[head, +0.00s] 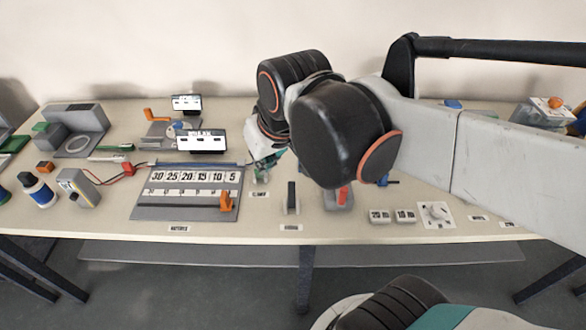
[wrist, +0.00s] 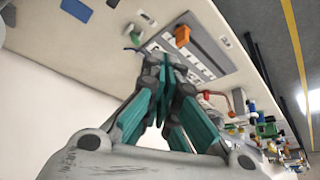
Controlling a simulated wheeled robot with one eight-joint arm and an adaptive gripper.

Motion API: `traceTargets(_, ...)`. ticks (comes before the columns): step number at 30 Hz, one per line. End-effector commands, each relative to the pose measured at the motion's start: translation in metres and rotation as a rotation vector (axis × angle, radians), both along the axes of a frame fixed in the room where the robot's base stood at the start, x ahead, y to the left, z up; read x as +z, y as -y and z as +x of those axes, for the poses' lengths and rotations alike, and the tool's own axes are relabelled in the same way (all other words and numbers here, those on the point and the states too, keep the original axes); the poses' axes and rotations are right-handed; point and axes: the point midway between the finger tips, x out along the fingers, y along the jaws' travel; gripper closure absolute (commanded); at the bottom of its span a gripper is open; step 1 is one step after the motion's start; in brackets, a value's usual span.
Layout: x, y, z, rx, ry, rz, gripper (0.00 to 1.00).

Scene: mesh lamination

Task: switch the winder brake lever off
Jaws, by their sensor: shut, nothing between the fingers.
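I cannot read which control is the winder brake lever. A black upright lever (head: 291,193) stands on a small light base near the table's front edge, with a label (head: 290,228) too small to read. A red lever (head: 343,194) on a grey base is right of it, partly hidden by my arm. My gripper (head: 273,157) is behind and left of both, by the scale board's right end, mostly hidden by my arm. In the wrist view my gripper (wrist: 168,62) has its teal fingers shut and empty, pointing toward the table.
A grey scale board (head: 155,211) with number tiles and an orange slider (head: 226,201) lies left of the levers. An orange crank (head: 156,116) stands behind it. A white dial plate (head: 436,215) is at the right. My arm spans the right side.

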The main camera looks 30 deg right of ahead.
Motion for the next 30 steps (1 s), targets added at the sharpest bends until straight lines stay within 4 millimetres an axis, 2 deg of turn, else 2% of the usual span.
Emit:
traceTargets(5,0.011,0.009,0.026,-0.018,-0.081,0.011,1.00)
traceTargets(14,0.012,0.026,0.068,-0.047,-0.223,0.040,1.00)
traceTargets(23,-0.021,0.068,0.102,-0.199,-0.360,0.089,1.00)
traceTargets(30,-0.056,0.106,0.123,-0.328,-0.469,0.130,1.00)
